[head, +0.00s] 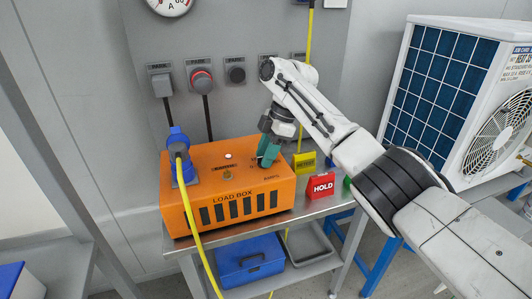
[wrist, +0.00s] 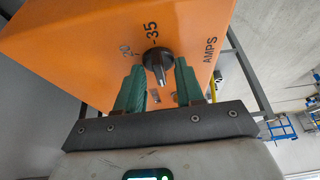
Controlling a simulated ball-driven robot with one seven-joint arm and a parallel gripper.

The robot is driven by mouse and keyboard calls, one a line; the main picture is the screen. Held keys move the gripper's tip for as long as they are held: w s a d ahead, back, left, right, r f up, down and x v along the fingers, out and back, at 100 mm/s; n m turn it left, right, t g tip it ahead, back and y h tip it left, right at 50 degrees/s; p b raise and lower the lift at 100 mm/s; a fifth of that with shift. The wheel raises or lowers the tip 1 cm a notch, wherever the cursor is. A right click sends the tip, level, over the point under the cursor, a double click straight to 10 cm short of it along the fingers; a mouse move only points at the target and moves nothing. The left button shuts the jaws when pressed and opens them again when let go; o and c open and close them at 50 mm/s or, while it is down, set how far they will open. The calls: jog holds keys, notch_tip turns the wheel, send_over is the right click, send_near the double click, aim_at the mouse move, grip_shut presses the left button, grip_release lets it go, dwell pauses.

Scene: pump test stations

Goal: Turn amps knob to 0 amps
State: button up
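The amps knob (wrist: 157,60) is black and sits on top of the orange load box (head: 215,175). In the wrist view it shows between my two green fingers, with printed numbers, one reading 35, beside it and the word AMPS to its right. Its grip bar runs roughly up and down the picture; I cannot tell surely which number it points at. My gripper (head: 269,150) is over the box's right part, pointing down. It is open, one finger on each side of the knob (wrist: 159,75), with gaps visible.
A blue plug with a yellow cable (head: 179,150) stands on the box's left side. A red HOLD sign (head: 320,186) and a yellow sign (head: 304,162) stand right of the box. A blue toolbox (head: 250,258) lies on the shelf below. The wall with sockets is behind.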

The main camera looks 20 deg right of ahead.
jog(key=shift+r, duration=0.1)
jog(key=v, duration=1)
jog(key=shift+d+r, duration=0.2)
